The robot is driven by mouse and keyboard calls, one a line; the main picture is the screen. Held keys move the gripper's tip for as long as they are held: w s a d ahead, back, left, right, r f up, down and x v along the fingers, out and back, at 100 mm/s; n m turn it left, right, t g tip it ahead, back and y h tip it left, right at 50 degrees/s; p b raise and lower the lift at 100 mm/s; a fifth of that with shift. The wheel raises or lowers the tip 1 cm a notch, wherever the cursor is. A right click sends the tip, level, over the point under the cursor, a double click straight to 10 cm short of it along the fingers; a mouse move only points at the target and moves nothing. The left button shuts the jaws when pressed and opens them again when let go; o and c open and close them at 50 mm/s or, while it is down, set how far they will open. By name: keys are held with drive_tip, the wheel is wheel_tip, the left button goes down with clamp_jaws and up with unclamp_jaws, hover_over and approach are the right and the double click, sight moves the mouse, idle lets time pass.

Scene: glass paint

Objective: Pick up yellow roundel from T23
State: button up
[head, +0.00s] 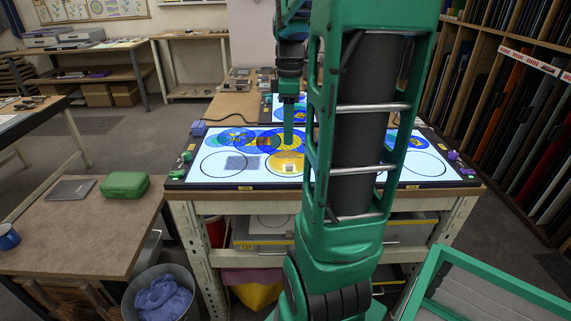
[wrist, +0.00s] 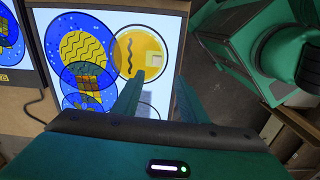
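The yellow roundel (head: 277,163) lies on the lit light table (head: 208,172), in a black-outlined circle left of my arm. It has a small pale square on it. In the wrist view the yellow roundel (wrist: 128,60) shows a dark wavy line and the pale square, and it touches or overlaps a blue-rimmed roundel beside it. My gripper (wrist: 158,88) is open, with two green fingers apart and nothing between them. The fingertips point toward the roundel's lower edge in that view. In the head view my gripper (head: 289,140) hangs over the table by the roundel; its fingers are hard to make out.
Blue and yellow roundels (head: 232,138) overlap at the back of the light table, with another blue one (head: 407,140) to the right. A grey textured sheet (head: 242,162) lies left of the yellow roundel. A side table holds a green case (head: 124,185). Glass racks (head: 515,90) stand right.

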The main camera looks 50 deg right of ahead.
sight(289, 164)
drive_tip(key=shift+n, duration=0.4)
drive_tip(key=f, duration=1)
drive_tip(key=shift+w+d+f, duration=0.15)
drive_tip(key=shift+d+f, duration=0.2)
drive_tip(key=shift+d, duration=0.05)
drive_tip(key=shift+c, duration=0.3)
clamp_jaws()
